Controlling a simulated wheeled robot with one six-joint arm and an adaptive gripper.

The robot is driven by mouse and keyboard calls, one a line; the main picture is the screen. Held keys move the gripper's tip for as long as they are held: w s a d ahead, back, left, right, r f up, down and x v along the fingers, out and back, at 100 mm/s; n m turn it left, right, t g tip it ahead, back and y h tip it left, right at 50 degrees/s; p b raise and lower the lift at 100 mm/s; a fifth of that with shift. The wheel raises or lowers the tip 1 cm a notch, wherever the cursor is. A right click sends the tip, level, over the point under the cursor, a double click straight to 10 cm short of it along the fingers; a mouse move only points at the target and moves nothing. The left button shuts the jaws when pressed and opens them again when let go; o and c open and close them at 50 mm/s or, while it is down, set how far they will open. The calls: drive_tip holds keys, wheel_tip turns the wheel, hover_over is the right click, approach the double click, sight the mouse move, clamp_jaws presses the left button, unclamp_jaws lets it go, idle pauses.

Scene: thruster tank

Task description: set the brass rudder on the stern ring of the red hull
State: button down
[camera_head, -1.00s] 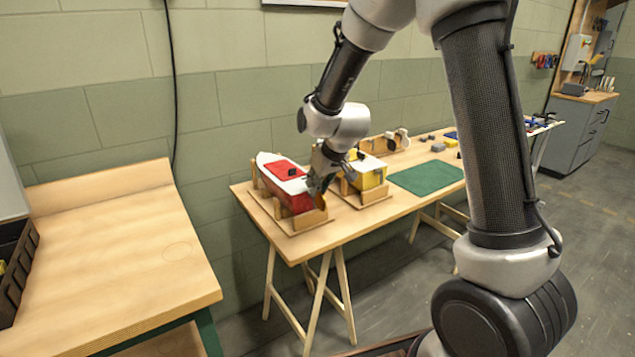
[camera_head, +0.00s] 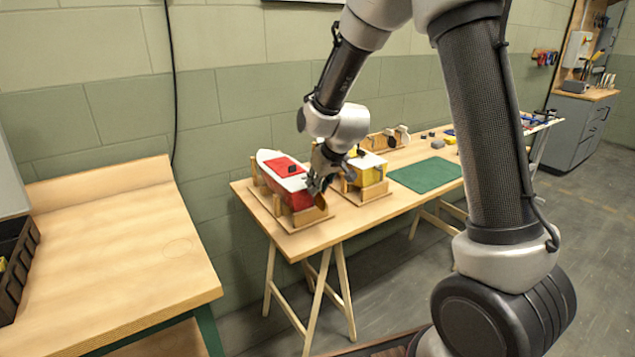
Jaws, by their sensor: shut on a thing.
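The red hull (camera_head: 303,201) has a white deck and a red hatch, and it rests in a wooden cradle (camera_head: 288,222) at the near left end of the trestle table. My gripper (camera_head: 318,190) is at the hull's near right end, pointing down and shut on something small. What it holds is too small and too hidden to make out; the brass rudder is not clearly visible. The stern ring cannot be made out behind the gripper and the cradle's end board.
A yellow hull (camera_head: 372,177) sits in another cradle just right of my gripper. A green mat (camera_head: 426,175) lies bare to its right. Small wooden stands and loose parts lie at the back.

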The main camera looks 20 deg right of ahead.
drive_tip(key=shift+f, duration=0.45)
idle(0.6)
drive_tip(key=c, duration=1.3)
unclamp_jaws()
drive_tip(key=shift+r, duration=4.05)
